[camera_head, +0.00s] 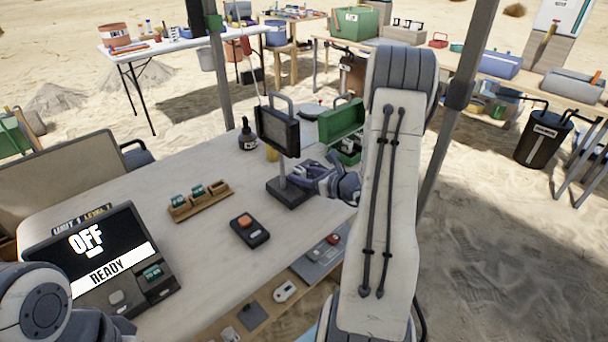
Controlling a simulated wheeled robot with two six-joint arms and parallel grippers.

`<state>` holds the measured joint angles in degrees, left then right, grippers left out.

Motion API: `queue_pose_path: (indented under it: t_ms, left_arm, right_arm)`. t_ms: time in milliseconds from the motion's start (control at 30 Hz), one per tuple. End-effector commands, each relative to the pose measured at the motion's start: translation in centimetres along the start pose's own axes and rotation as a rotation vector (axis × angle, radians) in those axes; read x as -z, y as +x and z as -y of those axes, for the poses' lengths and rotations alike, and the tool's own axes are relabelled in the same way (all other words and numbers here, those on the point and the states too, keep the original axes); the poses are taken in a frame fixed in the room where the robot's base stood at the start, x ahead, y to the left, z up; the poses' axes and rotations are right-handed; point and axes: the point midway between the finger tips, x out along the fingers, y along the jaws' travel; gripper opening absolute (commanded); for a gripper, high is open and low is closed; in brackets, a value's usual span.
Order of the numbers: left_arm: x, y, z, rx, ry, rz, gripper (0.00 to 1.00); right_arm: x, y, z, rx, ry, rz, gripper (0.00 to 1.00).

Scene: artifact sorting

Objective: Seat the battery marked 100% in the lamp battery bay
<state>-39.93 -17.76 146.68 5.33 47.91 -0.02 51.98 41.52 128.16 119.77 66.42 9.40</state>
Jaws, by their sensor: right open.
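The lamp (278,131) is a dark panel with a handle, upright on a post and a dark base (290,193) on the table. My right gripper (302,178) is open beside the lamp post, just above the base; I cannot tell whether it touches. The lamp's battery bay is not clear from here. Teal batteries (197,191) stand in a wooden rack (210,206) left of the lamp. Another teal battery (153,272) sits in the slot of the tester (90,250), whose screen reads OFF and READY. The charge marks are too small to read. My left gripper is out of view.
A black box with an orange button (249,229) lies between rack and table edge. A dark bottle (247,134) and an open green box (342,121) stand behind the lamp. A lower shelf (262,308) holds small parts.

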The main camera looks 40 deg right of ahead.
Motion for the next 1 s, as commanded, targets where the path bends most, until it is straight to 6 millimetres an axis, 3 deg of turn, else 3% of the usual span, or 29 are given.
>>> queue_pose_path:
  t_ms: [167, 600, 800, 1000]
  left_arm:
    - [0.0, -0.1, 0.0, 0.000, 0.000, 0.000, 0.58]
    - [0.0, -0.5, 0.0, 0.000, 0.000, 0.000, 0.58]
    - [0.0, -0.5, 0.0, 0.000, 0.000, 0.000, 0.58]
    - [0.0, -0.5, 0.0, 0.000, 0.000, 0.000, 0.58]
  right_arm:
    - [-0.1, -2.0, 0.2, 0.005, 0.000, 0.001, 0.58]
    - [-0.1, -10.5, 0.1, 0.004, 0.000, 0.000, 0.58]
    - [0.0, -11.9, 0.0, 0.001, 0.000, 0.000, 0.58]
    - [-0.2, -11.7, -0.4, -0.016, -0.010, -0.001, 0.58]
